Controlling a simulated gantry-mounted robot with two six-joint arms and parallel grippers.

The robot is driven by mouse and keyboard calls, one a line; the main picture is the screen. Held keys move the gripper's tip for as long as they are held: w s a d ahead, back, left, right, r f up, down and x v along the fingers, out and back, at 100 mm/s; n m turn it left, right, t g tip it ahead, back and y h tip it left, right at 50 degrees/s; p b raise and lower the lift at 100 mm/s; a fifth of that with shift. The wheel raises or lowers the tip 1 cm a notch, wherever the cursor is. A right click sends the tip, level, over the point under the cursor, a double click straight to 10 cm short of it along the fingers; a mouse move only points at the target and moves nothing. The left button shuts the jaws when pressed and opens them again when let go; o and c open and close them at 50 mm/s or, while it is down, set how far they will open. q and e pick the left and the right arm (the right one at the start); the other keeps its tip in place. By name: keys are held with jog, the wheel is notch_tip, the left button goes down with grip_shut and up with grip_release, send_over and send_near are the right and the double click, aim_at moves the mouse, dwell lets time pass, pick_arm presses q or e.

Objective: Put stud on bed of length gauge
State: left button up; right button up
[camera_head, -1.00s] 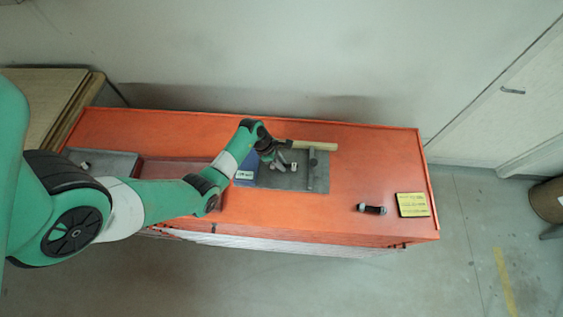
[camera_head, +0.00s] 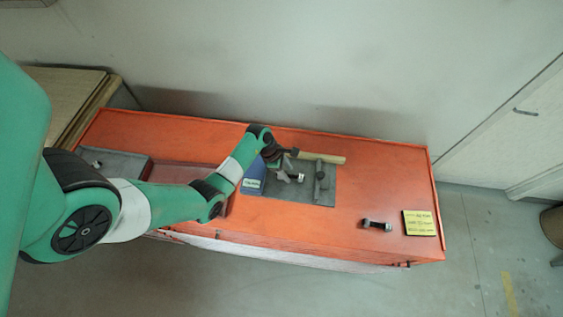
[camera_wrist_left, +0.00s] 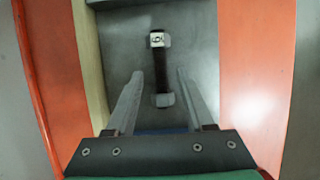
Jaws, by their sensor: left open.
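A stud, a dark rod with pale metal ends (camera_wrist_left: 158,70), lies on the grey bed of the length gauge (camera_wrist_left: 205,45) in the left wrist view. My left gripper (camera_head: 287,172) is over the bed. In the left wrist view its fingers (camera_wrist_left: 160,74) are open, one on each side of the stud in the picture, with gaps to it. My right gripper is not in view.
A blue block with a white label (camera_head: 254,178) stands at the bed's left edge.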

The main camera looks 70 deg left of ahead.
pick_arm(q)
jog(key=p+v, duration=0.1)
jog(key=v, duration=0.9)
jog(key=shift+p, duration=0.3)
